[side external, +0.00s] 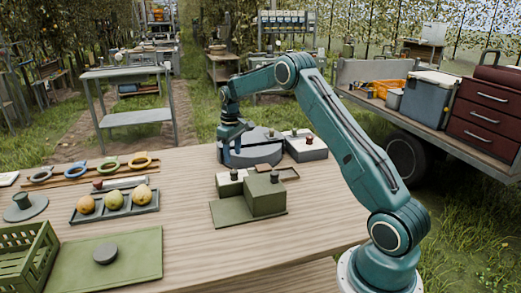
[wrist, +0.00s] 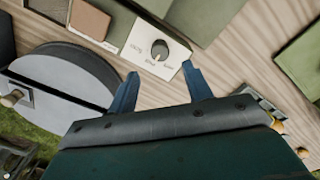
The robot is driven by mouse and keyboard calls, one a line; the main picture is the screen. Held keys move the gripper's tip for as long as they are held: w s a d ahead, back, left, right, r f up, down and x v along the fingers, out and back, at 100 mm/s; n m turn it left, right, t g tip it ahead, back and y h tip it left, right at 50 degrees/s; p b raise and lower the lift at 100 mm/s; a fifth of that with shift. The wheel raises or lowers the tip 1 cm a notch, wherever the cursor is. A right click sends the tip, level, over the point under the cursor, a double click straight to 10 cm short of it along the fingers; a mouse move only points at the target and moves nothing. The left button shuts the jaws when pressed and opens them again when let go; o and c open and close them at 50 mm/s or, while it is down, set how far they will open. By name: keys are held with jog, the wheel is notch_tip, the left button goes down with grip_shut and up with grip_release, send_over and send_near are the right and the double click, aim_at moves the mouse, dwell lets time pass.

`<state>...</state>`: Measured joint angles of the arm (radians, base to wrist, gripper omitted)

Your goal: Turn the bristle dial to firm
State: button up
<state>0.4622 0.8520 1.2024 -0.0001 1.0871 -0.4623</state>
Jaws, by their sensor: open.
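The dial (wrist: 159,48) is a small round dark knob on a pale panel (wrist: 142,63) with tiny labels around it. The lettering is too small to read surely, and I cannot tell which label the dial points at. In the side view a small dark knob (side external: 234,174) sits on a pale block beside an olive block, and seems to be this dial. My gripper (wrist: 160,72) is open and empty, its two blue fingers apart over the panel's edge, pointing towards the dial. In the side view my gripper (side external: 229,152) hangs above that knob, apart from it.
An olive block (side external: 264,196) stands right beside the panel. A grey round device (side external: 262,152) lies behind my gripper, with a grey box (side external: 306,150) to its right.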

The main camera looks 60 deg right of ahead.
aim_at(234, 171)
jog(key=shift+f, duration=3.45)
jog(key=c, duration=1)
